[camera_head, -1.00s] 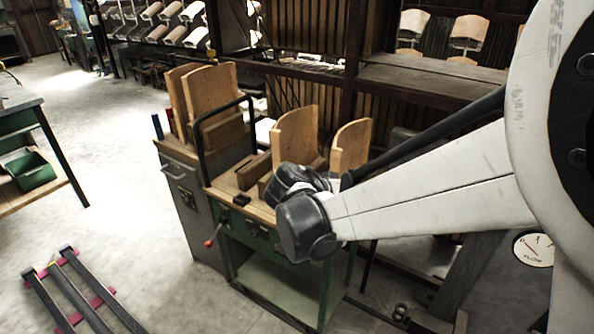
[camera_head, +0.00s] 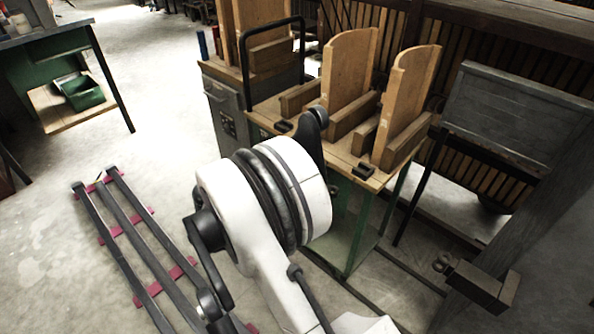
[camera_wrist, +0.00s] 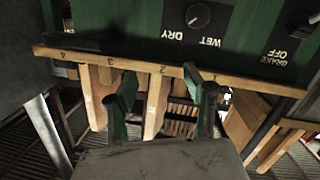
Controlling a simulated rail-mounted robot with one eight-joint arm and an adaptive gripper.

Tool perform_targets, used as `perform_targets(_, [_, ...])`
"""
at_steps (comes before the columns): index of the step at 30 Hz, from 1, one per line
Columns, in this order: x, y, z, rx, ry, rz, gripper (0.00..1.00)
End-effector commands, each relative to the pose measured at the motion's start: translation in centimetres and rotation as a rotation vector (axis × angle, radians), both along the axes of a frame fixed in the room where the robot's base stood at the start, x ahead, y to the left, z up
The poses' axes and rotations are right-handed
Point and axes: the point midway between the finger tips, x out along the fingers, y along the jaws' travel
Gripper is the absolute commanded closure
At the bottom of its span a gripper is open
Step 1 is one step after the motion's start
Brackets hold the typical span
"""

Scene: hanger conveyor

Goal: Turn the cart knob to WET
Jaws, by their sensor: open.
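The cart (camera_head: 350,215) has a green frame and a wooden top, standing in the middle of the head view. In the wrist view, its green front panel (camera_wrist: 145,18) appears upside down. The round dark cart knob (camera_wrist: 198,15) is at the top of that view, with the DRY label (camera_wrist: 161,34) and WET label (camera_wrist: 210,40) near it. Its small pale mark seems to lie on the DRY side. My gripper (camera_wrist: 160,80) is open and empty, its fingers apart from the knob and lower in the picture. In the head view, my arm hides the gripper and knob.
A BRAKE OFF label (camera_wrist: 280,57) and another dark control sit beside the knob. Curved wooden boards (camera_head: 350,65) stand on the cart. A grey cabinet (camera_head: 228,115) adjoins it. A dark rack with pink crossbars (camera_head: 135,230) lies on the floor.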

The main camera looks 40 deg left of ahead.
Motion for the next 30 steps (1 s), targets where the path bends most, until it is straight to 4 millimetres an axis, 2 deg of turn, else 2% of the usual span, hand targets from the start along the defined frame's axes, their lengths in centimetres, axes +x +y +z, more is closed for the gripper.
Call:
perform_targets(1, [-1.3,1.6,-2.2,0.012,-0.025,0.016,0.53])
perform_targets(6, [-4.5,4.8,-6.0,0.052,-0.098,0.05,0.53])
perform_targets(9, [-5.7,5.7,-7.2,0.069,-0.121,0.062,0.53])
perform_targets(13, [-5.9,6.0,-7.7,0.076,-0.135,0.068,0.53])
perform_targets(17, [-4.8,5.8,-7.7,0.077,-0.135,0.068,0.53])
perform_targets(30, [3.1,4.3,-7.8,0.076,-0.134,0.066,0.53])
